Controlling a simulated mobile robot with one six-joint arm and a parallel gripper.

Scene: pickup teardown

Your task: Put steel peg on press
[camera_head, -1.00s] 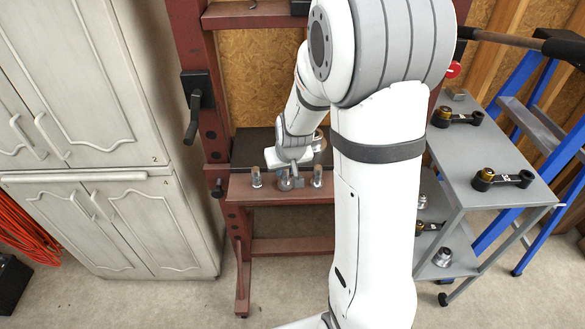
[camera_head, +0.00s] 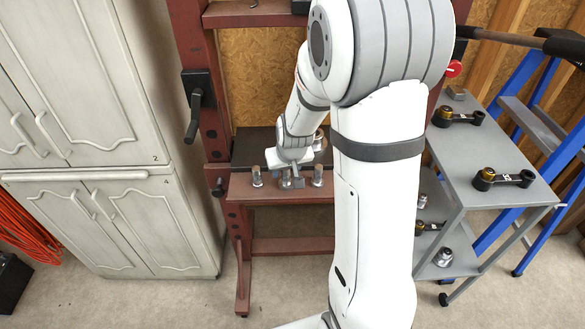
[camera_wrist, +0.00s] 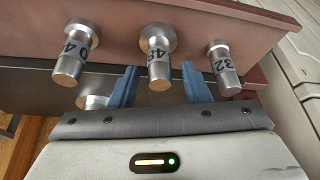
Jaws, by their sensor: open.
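Three steel pegs stand in a row on the red press's front beam (camera_head: 240,190). In the wrist view they are marked 40 (camera_wrist: 74,55), 48 (camera_wrist: 158,55) and 32 (camera_wrist: 223,70), each with a wider round collar. My gripper (camera_wrist: 160,72) is open, with one blue finger on each side of the 48 peg. I cannot tell if the fingers touch it. In the head view my gripper (camera_head: 292,178) is at the middle peg, and the outer pegs (camera_head: 257,176) (camera_head: 318,176) stand clear on either side.
Another steel cylinder (camera_head: 319,140) stands on the dark plate behind the beam, partly hidden by my wrist. A grey cart (camera_head: 470,160) with tools and steel parts is at right, beside a blue ladder (camera_head: 525,120). White cabinets (camera_head: 120,225) are at left.

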